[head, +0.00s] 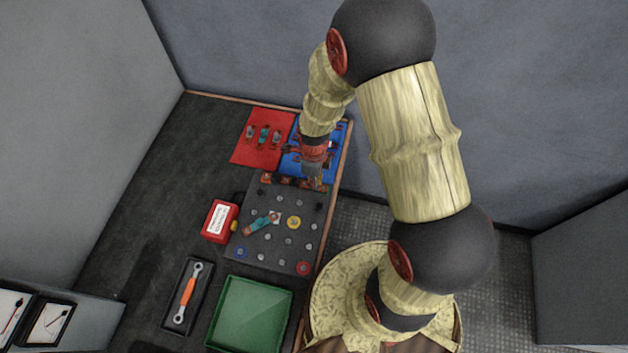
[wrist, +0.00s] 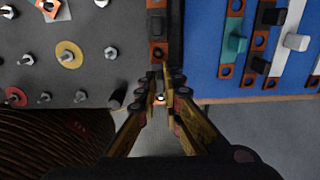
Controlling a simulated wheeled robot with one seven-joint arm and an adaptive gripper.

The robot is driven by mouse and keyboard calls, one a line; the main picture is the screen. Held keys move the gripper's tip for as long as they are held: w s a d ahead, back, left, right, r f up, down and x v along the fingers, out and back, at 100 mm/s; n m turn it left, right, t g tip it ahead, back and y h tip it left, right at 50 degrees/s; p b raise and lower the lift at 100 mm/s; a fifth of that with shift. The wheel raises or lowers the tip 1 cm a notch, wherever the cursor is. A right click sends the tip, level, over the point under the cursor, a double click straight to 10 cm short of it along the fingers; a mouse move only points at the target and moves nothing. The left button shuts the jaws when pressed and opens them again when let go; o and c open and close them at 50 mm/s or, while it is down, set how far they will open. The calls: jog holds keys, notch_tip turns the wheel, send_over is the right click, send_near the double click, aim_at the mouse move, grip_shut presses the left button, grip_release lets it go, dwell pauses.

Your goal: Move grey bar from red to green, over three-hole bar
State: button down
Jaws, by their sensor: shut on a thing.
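My gripper (wrist: 160,90) points down at the far right corner of the dark grey stud board (wrist: 90,25). It is shut on what looks like the grey bar; its fingers hide most of it. A copper end (wrist: 160,91) and a bright stud show between the fingertips. In line with it along the board's far edge lies a copper-ended bar with a dark middle (wrist: 157,24). The red mat (head: 246,152), behind the board at left, carries several copper-ended bars, grey and teal. The green tray (head: 222,327) stands in front of the board and looks empty. I cannot single out the three-hole bar.
The blue mat (head: 289,168) with more bars adjoins the board's far edge. A red box (head: 219,221) and a wrench in a tray (head: 188,292) stand left.

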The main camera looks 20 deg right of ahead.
jog(key=c, duration=1.9)
grip_release()
notch_tip(320, 180, up, 12)
